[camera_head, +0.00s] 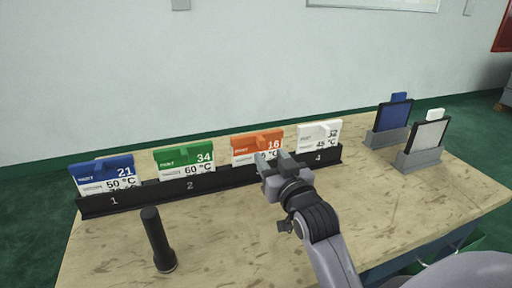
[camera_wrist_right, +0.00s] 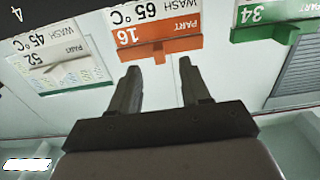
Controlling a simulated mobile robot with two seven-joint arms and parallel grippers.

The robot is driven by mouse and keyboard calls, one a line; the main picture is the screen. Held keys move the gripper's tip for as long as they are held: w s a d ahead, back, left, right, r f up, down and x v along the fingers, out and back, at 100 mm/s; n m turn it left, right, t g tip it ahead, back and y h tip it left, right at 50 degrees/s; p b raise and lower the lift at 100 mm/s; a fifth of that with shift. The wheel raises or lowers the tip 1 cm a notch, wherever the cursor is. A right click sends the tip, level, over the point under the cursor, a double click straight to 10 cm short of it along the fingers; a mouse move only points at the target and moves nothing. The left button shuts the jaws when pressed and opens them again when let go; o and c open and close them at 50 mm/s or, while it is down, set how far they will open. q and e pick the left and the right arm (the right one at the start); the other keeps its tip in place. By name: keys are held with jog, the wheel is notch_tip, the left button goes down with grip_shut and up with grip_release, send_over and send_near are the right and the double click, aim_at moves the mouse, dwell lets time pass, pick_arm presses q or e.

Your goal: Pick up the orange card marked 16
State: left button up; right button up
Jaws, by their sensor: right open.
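The orange card marked 16 (camera_head: 257,143) stands in the third place of a black rack (camera_head: 150,196), between a green card and a white one. My right gripper (camera_head: 276,160) is in front of this card and hides its lower part. In the right wrist view the orange card (camera_wrist_right: 158,38) appears upside down, just beyond the two fingertips. The right gripper (camera_wrist_right: 157,70) is open, with nothing between its fingers. I cannot tell whether a finger touches the card. My left gripper is not in view.
In the rack also stand a blue card 21 (camera_head: 103,174), a green card 34 (camera_head: 184,158) and a white card (camera_head: 319,136). A black torch (camera_head: 158,240) stands at the front left. Two holders with tablet-like items (camera_head: 391,116) (camera_head: 427,135) stand at the right.

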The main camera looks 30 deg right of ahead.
aim_at(263, 147)
jog(key=shift+x, duration=2.8)
jog(key=shift+d, duration=0.15)
grip_shut()
